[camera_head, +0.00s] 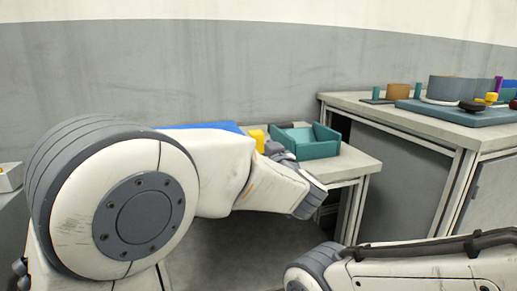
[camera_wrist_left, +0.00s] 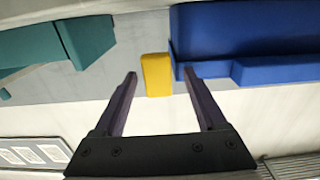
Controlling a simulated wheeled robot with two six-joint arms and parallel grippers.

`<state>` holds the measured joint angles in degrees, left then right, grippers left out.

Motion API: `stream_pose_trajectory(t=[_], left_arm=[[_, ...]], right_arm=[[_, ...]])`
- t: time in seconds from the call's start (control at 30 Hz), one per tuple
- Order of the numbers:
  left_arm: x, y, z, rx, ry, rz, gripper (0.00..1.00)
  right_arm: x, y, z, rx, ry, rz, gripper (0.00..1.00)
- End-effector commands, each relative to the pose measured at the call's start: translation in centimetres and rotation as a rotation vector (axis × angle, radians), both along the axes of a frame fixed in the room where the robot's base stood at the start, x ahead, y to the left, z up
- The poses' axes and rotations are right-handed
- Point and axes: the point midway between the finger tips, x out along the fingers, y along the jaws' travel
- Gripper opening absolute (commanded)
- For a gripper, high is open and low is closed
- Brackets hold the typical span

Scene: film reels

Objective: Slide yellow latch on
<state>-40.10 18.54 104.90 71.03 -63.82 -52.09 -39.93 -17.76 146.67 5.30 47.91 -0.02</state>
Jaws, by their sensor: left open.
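A small yellow block (camera_head: 258,139), which looks like the latch, stands on the low table between a blue piece and a teal tray. It also shows in the left wrist view (camera_wrist_left: 156,82), upright between the blue and teal things. My left gripper (camera_wrist_left: 161,72) is open, its two dark fingers apart. In that view the yellow block shows in the gap beyond the fingertips, and nothing is held. In the head view my left arm reaches across to the low table and its fingertips are not clear. My right gripper is out of view; only part of that arm shows.
A blue piece (camera_head: 203,126) lies left of the yellow block, and a teal open tray (camera_head: 318,150) stands right of it. A higher bench (camera_head: 405,112) at the right bears a round grey container (camera_head: 460,90), a teal board and several small parts.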

Motion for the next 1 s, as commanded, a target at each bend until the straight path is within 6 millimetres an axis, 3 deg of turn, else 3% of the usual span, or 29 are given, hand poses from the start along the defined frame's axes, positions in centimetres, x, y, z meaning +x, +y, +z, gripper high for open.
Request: stream_pose_trajectory(t=[0.13,0.17,0.3,0.33,0.37,1.0], left_arm=[[-0.02,-0.31,0.01,0.000,0.000,-0.004,0.74],[-0.02,-0.33,0.00,0.000,0.000,-0.004,0.70],[-0.02,-0.33,-0.01,0.000,0.000,-0.004,0.16],[-0.02,-0.32,-0.01,0.000,0.000,-0.004,0.05],[-0.02,-0.31,-0.01,0.000,0.000,-0.004,0.00],[-0.03,-0.02,-0.05,0.001,0.001,-0.001,0.00]], right_arm=[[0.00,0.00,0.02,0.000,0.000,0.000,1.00],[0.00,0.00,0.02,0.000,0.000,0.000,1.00],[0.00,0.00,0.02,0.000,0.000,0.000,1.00],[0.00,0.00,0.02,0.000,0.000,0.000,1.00],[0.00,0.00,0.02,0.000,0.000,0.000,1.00],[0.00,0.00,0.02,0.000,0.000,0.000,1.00]])
